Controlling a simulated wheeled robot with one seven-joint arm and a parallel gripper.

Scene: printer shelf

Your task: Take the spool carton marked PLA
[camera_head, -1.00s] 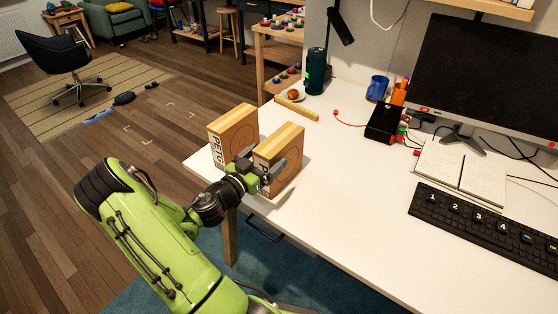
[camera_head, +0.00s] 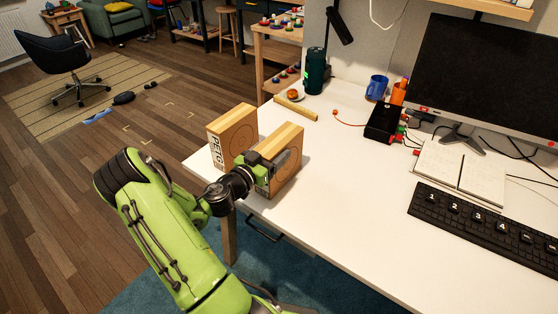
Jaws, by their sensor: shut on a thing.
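Two brown spool cartons stand upright on the white desk (camera_head: 340,215) near its left corner. The left carton (camera_head: 237,137) is marked PETG on its narrow front face. The right carton (camera_head: 287,151) stands a little nearer to me, with a gap between them. Its front marking is hidden behind my gripper in this view. My gripper (camera_head: 266,168) is shut on the right carton at its near end, with a finger along its broad right side. The carton looks upright and at desk level; I cannot tell whether it touches the desk.
A wooden strip (camera_head: 297,108) lies behind the cartons, near a dark green cylinder (camera_head: 315,72). A black box (camera_head: 384,122) with cables, an open notebook (camera_head: 461,172), a keyboard (camera_head: 485,222) and a monitor (camera_head: 490,80) fill the right. The desk between cartons and keyboard is clear.

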